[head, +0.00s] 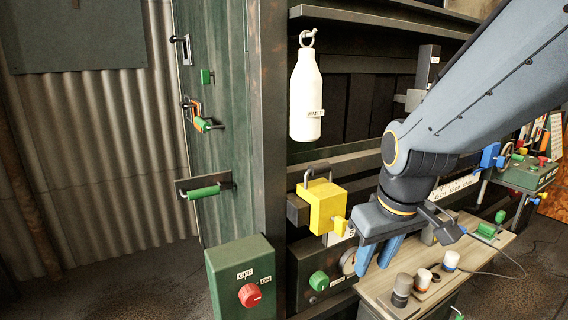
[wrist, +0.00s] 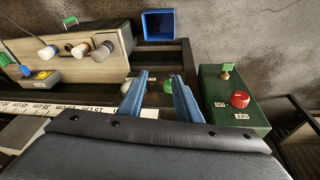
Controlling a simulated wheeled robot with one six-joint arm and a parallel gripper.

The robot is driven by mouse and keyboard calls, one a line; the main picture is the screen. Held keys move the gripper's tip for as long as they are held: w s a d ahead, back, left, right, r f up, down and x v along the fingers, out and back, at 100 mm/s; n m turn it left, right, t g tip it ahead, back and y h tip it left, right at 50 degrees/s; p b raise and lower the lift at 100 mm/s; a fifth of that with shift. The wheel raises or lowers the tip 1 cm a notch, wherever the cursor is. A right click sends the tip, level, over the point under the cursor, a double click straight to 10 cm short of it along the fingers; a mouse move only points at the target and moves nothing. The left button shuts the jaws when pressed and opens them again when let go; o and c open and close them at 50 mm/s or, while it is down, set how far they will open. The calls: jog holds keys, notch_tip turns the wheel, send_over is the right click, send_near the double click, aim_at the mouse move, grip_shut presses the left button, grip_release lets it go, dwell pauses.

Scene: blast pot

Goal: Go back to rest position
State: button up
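My gripper (head: 374,267) points down in the head view, in front of the panel and beside the left end of the wooden bench. In the wrist view its two blue fingers (wrist: 160,76) stand apart with nothing held between them. A green knob (head: 319,281) on the dark panel is left of and below the fingertips in the head view, apart from them; it also shows beyond the fingers in the wrist view (wrist: 168,86). A round gauge (head: 349,262) is close beside the fingers, partly hidden by them.
A yellow padlock (head: 322,207) hangs left of my gripper, below a white bottle (head: 306,95) on a hook. A green switch box (head: 240,280) with a red knob (head: 250,295) stands front left. The wooden bench (head: 480,260) carries several small cylinders. A blue bin (wrist: 158,24) stands beyond.

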jog(key=s+a+f+m+g, duration=0.2)
jog(key=s+f+m+g, duration=0.1)
jog(key=s, duration=0.6)
jog(key=d+r+p, duration=0.4)
jog(key=r+p, duration=0.2)
jog(key=p, duration=0.6)
jog(key=shift+s+d+m, duration=0.15)
jog(key=shift+s+m, duration=0.05)
jog(key=shift+m, duration=0.1)
